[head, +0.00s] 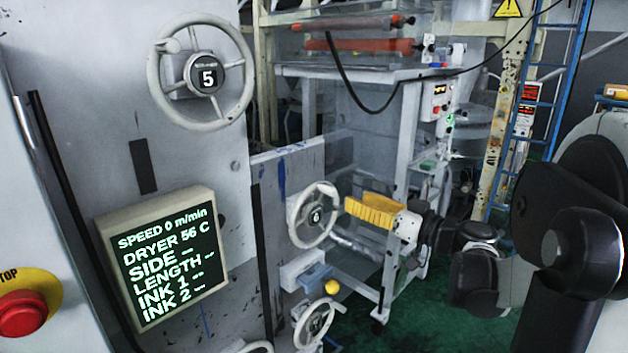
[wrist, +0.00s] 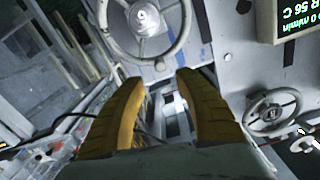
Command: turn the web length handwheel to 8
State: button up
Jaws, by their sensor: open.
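A pale grey handwheel (head: 316,216) with a 6 on its hub is mounted in the middle of the head view. My gripper (head: 349,206), with ridged yellow fingers, is just right of its rim, apparently apart from it. In the wrist view the fingers (wrist: 158,82) are spread with nothing between them. A large spoked handwheel (wrist: 143,20), probably the same one, lies beyond the fingertips; its hub number is too small to read. Another handwheel (head: 207,78), upper left, shows a 5. I can read no label telling which wheel is web length.
A display panel (head: 163,255) at lower left lists speed 0 m/min, dryer 56 C and blank side and length lines. A red stop button (head: 21,313) is at far left. A white frame (head: 400,160) stands behind.

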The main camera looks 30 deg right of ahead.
aim_at(328, 191)
jog(key=p+x, duration=0.1)
jog(key=x, duration=0.8)
jog(key=shift+w+a+f, duration=0.1)
jog(key=shift+w, duration=0.05)
grip_shut()
